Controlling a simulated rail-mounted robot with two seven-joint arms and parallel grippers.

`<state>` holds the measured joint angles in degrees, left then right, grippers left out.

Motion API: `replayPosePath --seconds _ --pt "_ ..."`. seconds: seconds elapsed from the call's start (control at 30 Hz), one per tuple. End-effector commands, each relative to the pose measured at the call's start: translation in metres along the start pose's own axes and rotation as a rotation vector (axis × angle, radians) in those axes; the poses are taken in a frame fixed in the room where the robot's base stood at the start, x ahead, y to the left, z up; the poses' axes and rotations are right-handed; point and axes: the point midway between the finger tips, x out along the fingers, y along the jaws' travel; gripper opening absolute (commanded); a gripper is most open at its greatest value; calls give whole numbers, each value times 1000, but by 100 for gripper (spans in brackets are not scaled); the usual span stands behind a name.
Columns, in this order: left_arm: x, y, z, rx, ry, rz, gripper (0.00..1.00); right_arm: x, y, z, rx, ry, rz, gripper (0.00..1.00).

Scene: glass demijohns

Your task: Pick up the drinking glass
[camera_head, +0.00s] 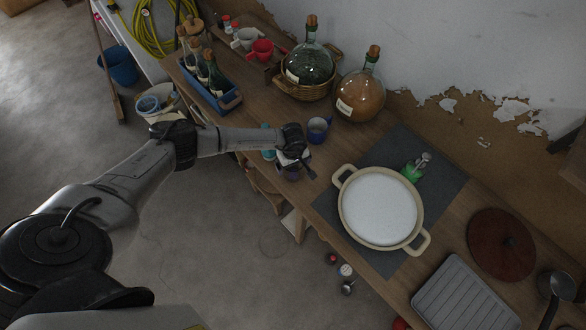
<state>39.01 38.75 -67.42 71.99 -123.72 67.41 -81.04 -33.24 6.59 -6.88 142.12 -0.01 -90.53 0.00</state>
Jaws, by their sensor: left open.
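My left arm reaches in from the left over the wooden bench, and my left gripper (296,166) is open near the bench's front edge. A small blue cup-like vessel (318,128) stands upright just behind and to the right of the gripper, apart from it. A teal item (268,152) shows just left of the gripper, and a purple round item (289,173) is partly hidden beneath it. I cannot tell for certain which of these is the drinking glass. My right gripper is out of view.
A large cream pot (344,208) stands on a dark mat (447,180) to the right, with a green bottle (412,172) behind it. Two corked demijohns, one amber (360,98) and one green (309,62), stand behind. A blue bottle crate (231,102) is at the left.

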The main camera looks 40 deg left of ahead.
Motion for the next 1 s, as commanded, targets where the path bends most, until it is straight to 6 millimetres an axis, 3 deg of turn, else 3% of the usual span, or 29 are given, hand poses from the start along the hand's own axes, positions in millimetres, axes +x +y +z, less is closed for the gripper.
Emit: replayPosePath --seconds 0.07,0.73,1.0 --pt "0 0 0 0 0 0 99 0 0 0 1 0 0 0" --pt "-1 0 0 -1 0 0 35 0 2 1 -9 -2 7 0" --pt "-2 0 0 -1 0 1 33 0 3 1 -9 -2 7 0"
